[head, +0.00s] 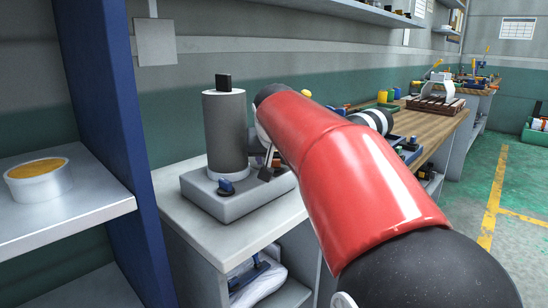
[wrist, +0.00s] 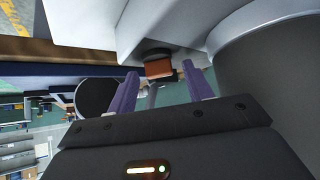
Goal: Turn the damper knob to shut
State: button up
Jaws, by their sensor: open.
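In the wrist view, my gripper (wrist: 160,71) is open, with one purple finger on each side of an orange-brown knob (wrist: 159,69) on a dark round base. The knob lies between the fingertips. I see small gaps and cannot tell whether either finger touches it. I cannot read the knob's setting. In the head view, the extruder (head: 226,140) is a dark upright cylinder on a grey base (head: 242,205). A small blue-and-dark knob (head: 226,186) is at the base's front. My red arm hides much of the area to its right, and the orange-brown knob does not show there.
A blue post (head: 105,90) and a shelf with a round tin (head: 38,180) stand at the left. A wooden bench (head: 435,120) with several items runs back at the right. The dark cylinder (wrist: 255,75) fills the wrist view's right side, close to my gripper.

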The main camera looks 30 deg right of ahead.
jog(key=c, duration=1)
jog(key=shift+r, duration=0.1)
jog(key=n+y, duration=0.1)
jog(key=n+y+p, duration=0.1)
jog(key=n, duration=0.1)
jog(key=shift+d+t, duration=0.2)
jog(key=shift+t, duration=0.1)
jog(key=shift+d+n+y, duration=0.1)
jog(key=shift+n+y, duration=1)
jog(key=shift+n, duration=0.1)
jog(key=shift+d+n+y+b, duration=0.15)
jog(key=shift+n+y+b, duration=0.2)
jog(key=shift+n+y, duration=1.05)
jog(key=shift+n, duration=0.4)
jog(key=o, duration=1)
